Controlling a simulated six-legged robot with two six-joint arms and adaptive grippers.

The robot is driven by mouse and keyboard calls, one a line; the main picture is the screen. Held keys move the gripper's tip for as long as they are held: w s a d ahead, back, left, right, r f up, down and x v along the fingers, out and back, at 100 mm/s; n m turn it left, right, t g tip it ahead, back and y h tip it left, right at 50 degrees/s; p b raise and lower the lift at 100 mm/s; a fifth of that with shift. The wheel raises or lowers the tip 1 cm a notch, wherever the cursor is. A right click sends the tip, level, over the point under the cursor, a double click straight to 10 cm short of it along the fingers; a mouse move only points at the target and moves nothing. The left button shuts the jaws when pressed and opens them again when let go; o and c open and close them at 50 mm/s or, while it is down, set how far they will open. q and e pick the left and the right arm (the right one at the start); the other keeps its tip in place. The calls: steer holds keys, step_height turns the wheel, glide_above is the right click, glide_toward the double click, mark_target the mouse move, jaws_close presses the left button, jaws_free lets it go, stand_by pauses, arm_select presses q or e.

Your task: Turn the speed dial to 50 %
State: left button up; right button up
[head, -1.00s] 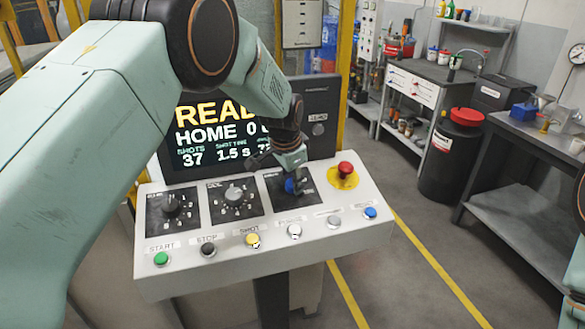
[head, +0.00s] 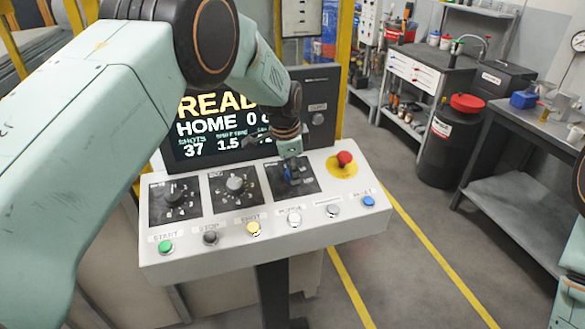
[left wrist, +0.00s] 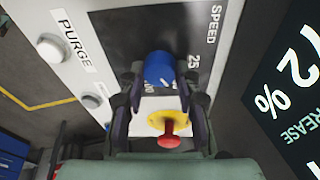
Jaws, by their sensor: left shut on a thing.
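The blue speed dial (left wrist: 158,68) sits on a black plate (left wrist: 130,30) marked SPEED in the left wrist view. A white mark shows near its lower edge, and a "25" is printed beside it. In the head view the dial (head: 287,177) is mostly covered by my left gripper (head: 293,167), which comes down on it from above. My left gripper (left wrist: 160,85) is closed with its fingers on both sides of the dial. The screen beside the panel (left wrist: 290,90) shows a percentage that reads like 72 %. My right gripper is out of view.
A row of push buttons (head: 253,229) runs along the front edge.

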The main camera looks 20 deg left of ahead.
mark_target(288, 188)
arm_select(q)
steer(key=shift+w+r, duration=0.15)
steer(key=shift+r, duration=0.05)
steer(key=o, duration=0.9)
steer(key=shift+o, duration=1.2)
steer(key=shift+s, duration=0.2)
steer(key=shift+f, duration=0.1)
steer(key=shift+r, duration=0.5)
steer(key=v, duration=1.1)
steer(key=shift+s, duration=0.2)
